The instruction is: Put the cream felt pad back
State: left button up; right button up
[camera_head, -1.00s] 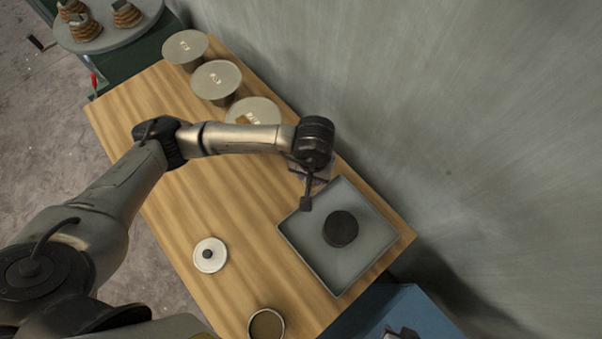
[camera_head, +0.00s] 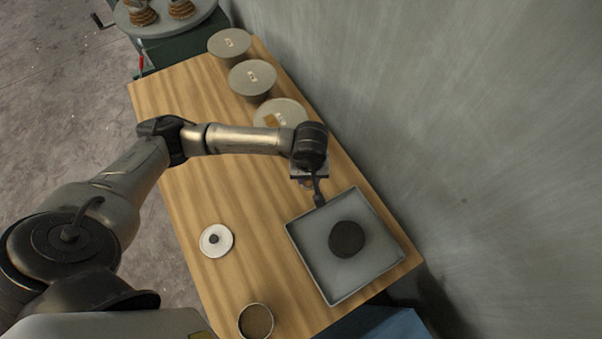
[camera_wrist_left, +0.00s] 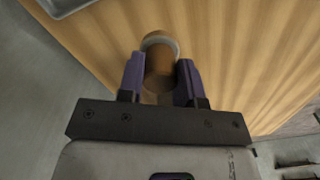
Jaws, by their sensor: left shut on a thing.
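My left gripper (camera_head: 308,181) is low over the wooden table, just off the upper left edge of the grey tray. In the left wrist view its two purple fingers (camera_wrist_left: 160,82) are shut on a brown cylindrical piece (camera_wrist_left: 160,62) with a pale cream rim at its far end. This looks like the cream felt pad on a wooden grip, but I cannot be sure. In the head view the held piece is mostly hidden under the wrist. I cannot tell whether it touches the table. My right gripper is in neither view.
The grey tray (camera_head: 297,238) holds a black disc (camera_head: 346,239). A white disc with a dark knob (camera_head: 226,235) and a round pot (camera_head: 256,321) are on the table. Several lidded tins (camera_head: 252,78) line the wall side. The table's middle is clear.

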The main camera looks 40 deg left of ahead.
pick_arm(q)
jog(key=a+f, duration=0.1)
jog(key=a, duration=0.1)
jog(key=w+a+f, duration=0.1)
jog(key=shift+a+f, duration=0.3)
jog(key=shift+a, duration=0.05)
jog(key=shift+f, duration=2)
jog(key=shift+w, duration=0.1)
jog(key=shift+f+b, duration=0.2)
jog(key=shift+b, duration=0.25)
jog(key=o, duration=0.8)
jog(key=shift+o, duration=0.2)
jog(key=shift+r, duration=0.1)
